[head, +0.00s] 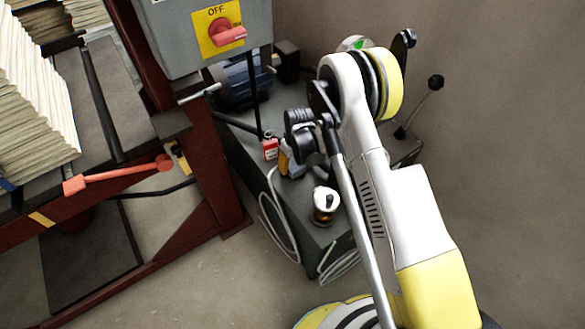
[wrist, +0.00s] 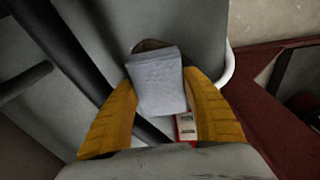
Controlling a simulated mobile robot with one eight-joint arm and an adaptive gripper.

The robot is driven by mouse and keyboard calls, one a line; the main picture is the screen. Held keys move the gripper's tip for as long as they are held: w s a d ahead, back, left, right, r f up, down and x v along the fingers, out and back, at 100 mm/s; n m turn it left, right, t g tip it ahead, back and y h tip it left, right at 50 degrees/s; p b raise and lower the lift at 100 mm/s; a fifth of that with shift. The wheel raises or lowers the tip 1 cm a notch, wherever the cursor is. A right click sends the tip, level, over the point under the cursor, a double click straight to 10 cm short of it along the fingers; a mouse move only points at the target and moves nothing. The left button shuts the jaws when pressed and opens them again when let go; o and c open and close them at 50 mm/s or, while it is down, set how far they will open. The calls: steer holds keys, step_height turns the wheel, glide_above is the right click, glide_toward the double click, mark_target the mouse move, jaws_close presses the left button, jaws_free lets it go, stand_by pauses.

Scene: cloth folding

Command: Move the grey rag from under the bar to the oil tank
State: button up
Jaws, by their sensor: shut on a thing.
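The grey rag (wrist: 158,85) is a small, folded, pale grey pad in the wrist view. The yellow fingers of my gripper (wrist: 160,70) are shut on it from both sides. Behind the rag is a flat grey surface (wrist: 200,25), which looks like the top of the oil tank. In the head view the grey tank (head: 295,210) stands on the floor in the middle. My gripper (head: 288,163) is over its top there, largely hidden by my arm. The rag cannot be made out in the head view. I cannot tell whether the rag touches the tank.
A red box with a white label (head: 270,149) is close to my gripper. A white-capped jar (head: 323,206) stands on the tank top's near part. A motor (head: 240,82) sits at the back. A dark red frame (head: 205,170) and a red-handled bar (head: 120,174) are at left.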

steer(key=shift+f, duration=0.4)
steer(key=shift+f, duration=0.15)
steer(key=o, duration=1.2)
